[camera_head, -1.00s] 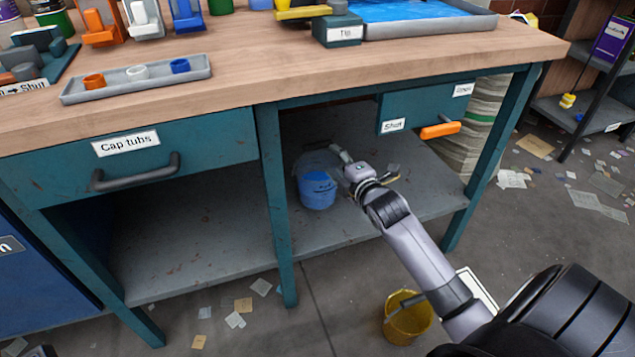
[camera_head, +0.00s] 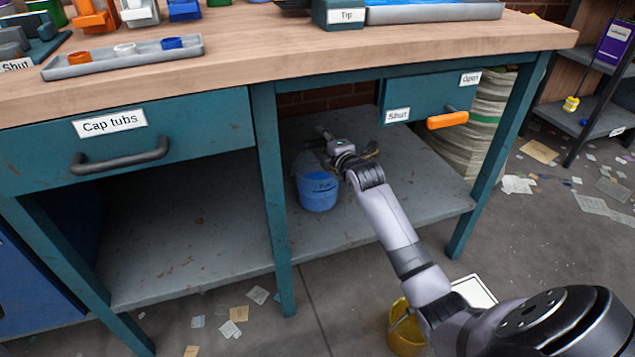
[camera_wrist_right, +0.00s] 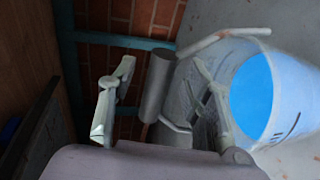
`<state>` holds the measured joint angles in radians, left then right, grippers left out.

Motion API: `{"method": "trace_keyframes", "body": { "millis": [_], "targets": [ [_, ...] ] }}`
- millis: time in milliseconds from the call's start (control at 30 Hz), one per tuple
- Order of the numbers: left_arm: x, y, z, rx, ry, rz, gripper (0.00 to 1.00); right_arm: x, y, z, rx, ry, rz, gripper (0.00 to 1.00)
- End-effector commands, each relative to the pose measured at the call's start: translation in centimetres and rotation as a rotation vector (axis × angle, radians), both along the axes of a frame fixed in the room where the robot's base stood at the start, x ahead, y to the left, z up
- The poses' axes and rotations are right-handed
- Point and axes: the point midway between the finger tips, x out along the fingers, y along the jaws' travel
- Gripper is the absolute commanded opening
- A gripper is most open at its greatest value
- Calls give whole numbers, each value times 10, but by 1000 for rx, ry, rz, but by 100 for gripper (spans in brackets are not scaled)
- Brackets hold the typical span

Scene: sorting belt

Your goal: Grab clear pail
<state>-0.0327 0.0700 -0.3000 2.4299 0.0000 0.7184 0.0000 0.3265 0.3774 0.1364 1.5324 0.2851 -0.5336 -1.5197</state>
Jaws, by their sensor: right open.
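The clear pail (camera_head: 317,188) holds blue liquid and stands upright on the shelf under the bench. It also shows tilted by the camera's angle in the right wrist view (camera_wrist_right: 292,95), at the right side. Its raised handle has a thick grey grip (camera_wrist_right: 157,86). My right gripper (camera_head: 328,137) is at the pail's top, partly hidden behind its own wrist in the head view. In the wrist view the right gripper (camera_wrist_right: 163,70) is open, with a finger on each side of the handle grip. I cannot tell whether either finger touches it. My left gripper is out of view.
The bench top (camera_head: 290,58) lies above the shelf (camera_head: 420,185). A bench leg (camera_head: 272,200) stands left of the pail. A small drawer (camera_head: 405,98) with an orange handle hangs above right. A yellow bucket (camera_head: 402,340) is on the floor. Brick wall is behind.

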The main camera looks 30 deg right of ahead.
Motion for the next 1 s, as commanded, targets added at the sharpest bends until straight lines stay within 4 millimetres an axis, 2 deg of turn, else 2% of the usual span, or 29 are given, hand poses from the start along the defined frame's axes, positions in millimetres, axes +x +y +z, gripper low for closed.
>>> {"method": "trace_keyframes", "body": {
  "millis": [300,900,1000],
  "targets": [
    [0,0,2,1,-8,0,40,3,0,0,1,1,1,43],
    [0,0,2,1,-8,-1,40,3,0,-1,1,1,1,3],
    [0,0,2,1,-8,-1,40,3,0,-1,0,1,1,0]
  ]
}}
